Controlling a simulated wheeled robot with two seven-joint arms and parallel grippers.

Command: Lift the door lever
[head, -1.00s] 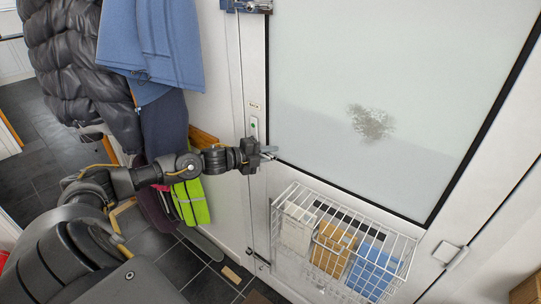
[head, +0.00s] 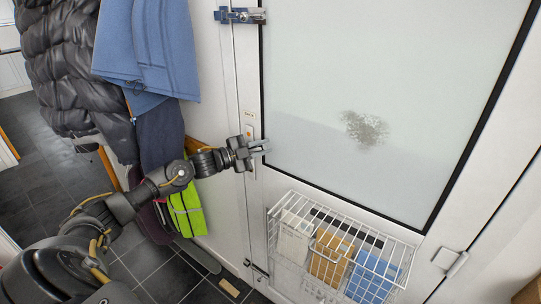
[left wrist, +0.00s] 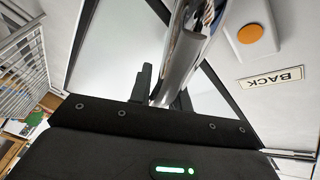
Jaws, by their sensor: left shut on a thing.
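The door lever (head: 260,142) is a chrome handle on the left side of a white door with a frosted pane (head: 370,95). In the head view only a small part of it shows beside my left gripper (head: 259,148), and it tilts slightly upward toward the right. In the left wrist view the shiny lever (left wrist: 183,48) runs between the two dark fingers of my left gripper (left wrist: 162,92), which is shut on it. The lever's pivot is hard to make out. My right gripper is not in view.
Coats (head: 75,65) and a lime-green item (head: 187,212) hang at left.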

